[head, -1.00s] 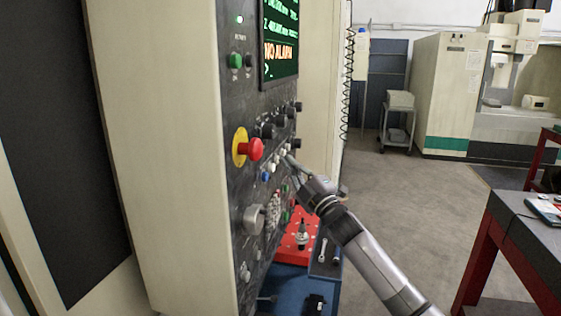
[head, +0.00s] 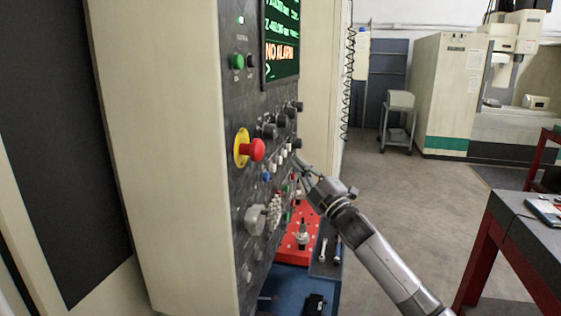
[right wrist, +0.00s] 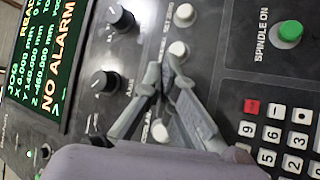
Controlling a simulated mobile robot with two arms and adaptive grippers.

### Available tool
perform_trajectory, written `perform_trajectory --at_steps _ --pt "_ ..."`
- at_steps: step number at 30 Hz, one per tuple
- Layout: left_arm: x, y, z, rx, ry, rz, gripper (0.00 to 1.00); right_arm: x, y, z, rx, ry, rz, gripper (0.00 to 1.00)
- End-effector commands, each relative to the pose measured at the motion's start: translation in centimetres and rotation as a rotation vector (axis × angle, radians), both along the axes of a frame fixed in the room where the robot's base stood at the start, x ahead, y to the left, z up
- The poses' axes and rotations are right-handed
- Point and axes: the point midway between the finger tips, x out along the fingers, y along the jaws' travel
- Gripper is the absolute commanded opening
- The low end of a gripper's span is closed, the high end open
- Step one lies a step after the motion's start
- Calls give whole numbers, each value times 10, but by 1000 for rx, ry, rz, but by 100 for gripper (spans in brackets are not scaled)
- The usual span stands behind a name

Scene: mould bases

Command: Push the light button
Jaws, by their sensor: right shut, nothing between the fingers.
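The machine's dark control panel (head: 232,185) is on the left in the head view. A row of small round push buttons runs along it: white ones (head: 279,160) and a blue one (head: 267,177). In the right wrist view white buttons (right wrist: 178,50) and (right wrist: 162,130) show near the fingers; most labels there are too small or covered, so I cannot tell which is the light button. My right gripper (head: 300,167) is shut and empty, its tips pointing at the panel beside the white buttons. It also shows in the right wrist view (right wrist: 161,68). My left gripper is not in view.
A red emergency stop (head: 257,150) sticks out left of the buttons. Black knobs (head: 270,131) sit above them. A green button (right wrist: 290,31) marked spindle on and a keypad (right wrist: 275,135) are nearby. A red tray (head: 297,240) with tools lies below. Open floor is to the right.

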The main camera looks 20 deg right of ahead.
Motion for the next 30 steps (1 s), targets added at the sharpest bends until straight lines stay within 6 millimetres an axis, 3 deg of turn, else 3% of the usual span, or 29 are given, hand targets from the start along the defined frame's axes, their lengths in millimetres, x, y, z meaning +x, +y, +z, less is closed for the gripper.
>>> perform_trajectory --at_steps 12,30 --pt "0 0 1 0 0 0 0 -23 -30 0 -2 -1 0 0" --pt "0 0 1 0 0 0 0 -25 -32 1 0 0 1 0"
